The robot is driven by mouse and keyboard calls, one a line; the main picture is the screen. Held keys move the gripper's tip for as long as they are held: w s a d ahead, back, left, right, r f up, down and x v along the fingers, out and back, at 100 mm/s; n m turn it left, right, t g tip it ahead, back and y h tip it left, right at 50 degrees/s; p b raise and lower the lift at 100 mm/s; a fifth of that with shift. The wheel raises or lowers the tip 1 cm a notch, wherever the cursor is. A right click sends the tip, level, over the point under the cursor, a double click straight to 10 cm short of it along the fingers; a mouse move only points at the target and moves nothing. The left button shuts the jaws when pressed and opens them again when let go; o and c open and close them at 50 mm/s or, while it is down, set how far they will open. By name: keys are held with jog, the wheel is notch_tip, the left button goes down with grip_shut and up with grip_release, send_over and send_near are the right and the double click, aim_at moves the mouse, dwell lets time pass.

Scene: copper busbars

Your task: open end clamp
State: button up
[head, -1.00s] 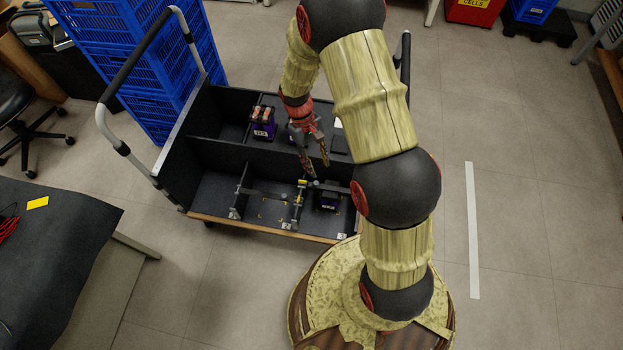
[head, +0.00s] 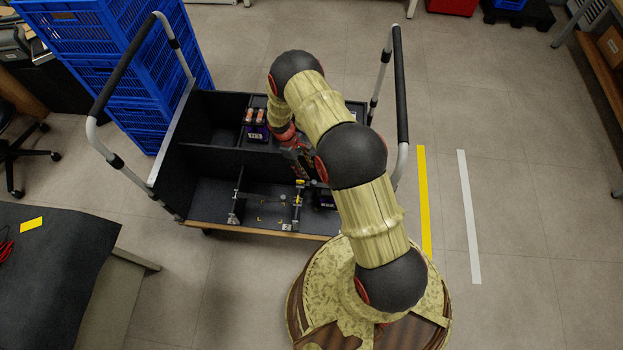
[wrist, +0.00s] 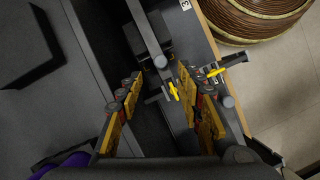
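The clamp rail (head: 298,205) stands in the front compartment of the cart, with small yellow clamp handles (head: 299,182) on it. In the wrist view one yellow handle (wrist: 173,91) lies beyond and between my fingers, and a second yellow handle (wrist: 216,71) lies to the right, past the right finger. I cannot tell which is the end clamp. My gripper (wrist: 160,78) is open and empty, with no contact visible. A dark block (head: 325,201) right of the rail is partly hidden by my arm.
Another post-and-bar fixture (head: 236,204) stands left of yellow corner marks on the cart floor. The cart's divider wall (head: 225,161) and handles (head: 402,90) rise around. Blue crates (head: 125,60) are stacked at left.

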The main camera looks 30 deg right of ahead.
aim_at(314, 182)
jog(key=b+x, duration=0.2)
jog(key=x, duration=0.5)
jog(key=shift+s, duration=0.15)
jog(key=shift+c, duration=1.1)
grip_shut()
